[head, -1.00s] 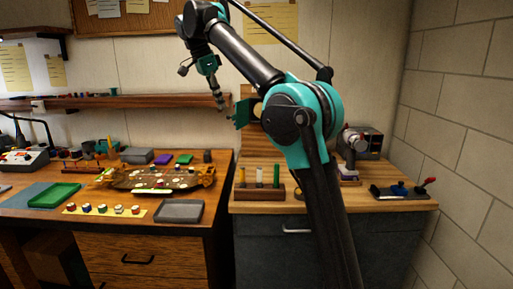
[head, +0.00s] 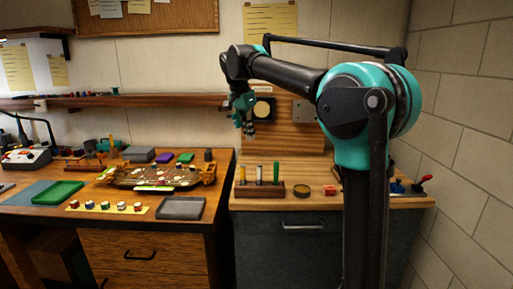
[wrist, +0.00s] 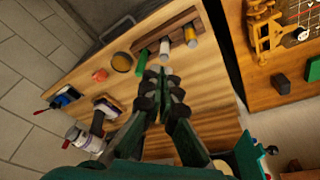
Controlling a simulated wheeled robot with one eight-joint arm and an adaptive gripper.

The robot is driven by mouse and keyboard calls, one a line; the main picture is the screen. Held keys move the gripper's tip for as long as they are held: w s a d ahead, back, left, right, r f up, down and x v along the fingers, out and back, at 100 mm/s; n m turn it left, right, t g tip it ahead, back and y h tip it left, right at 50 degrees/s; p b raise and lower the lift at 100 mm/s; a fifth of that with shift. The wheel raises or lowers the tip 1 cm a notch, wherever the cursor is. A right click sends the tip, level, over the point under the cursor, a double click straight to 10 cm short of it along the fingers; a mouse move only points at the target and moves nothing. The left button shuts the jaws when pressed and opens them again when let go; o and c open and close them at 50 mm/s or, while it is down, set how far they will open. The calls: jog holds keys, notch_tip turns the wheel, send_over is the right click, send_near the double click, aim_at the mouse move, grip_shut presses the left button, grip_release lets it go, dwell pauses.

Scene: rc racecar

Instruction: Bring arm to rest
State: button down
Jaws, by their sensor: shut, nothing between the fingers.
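My gripper (head: 247,128) hangs at the end of my teal and black arm in the head view, pointing down, above the left part of the right-hand bench. In the wrist view my gripper (wrist: 163,75) has its fingers together with nothing between them. Below it stands a wooden rack (head: 260,190) with yellow, white and green pieces; the rack (wrist: 178,28) also shows in the wrist view. The gripper appears apart from the rack and the bench top.
The left bench bears a brown RC car chassis (head: 160,176), a grey tray (head: 181,207) and a green tray (head: 57,193). A round tin (head: 302,191) and a red block (head: 330,190) lie right of the rack. A brick wall (head: 470,120) bounds the right side.

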jog(key=s+d+f+n+y, duration=0.1)
jog(key=s+d+f+n, duration=0.3)
jog(key=d+f, duration=0.7)
jog(key=s+d+f+n+t, duration=0.1)
jog(key=s+d+f, duration=0.4)
jog(key=s+f, duration=0.7)
jog(key=s+d+f+n+t+y, duration=0.1)
jog(key=s+d+f+n, duration=0.3)
jog(key=s+f, duration=0.8)
jog(key=shift+d+f, duration=0.4)
jog(key=shift+d, duration=0.3)
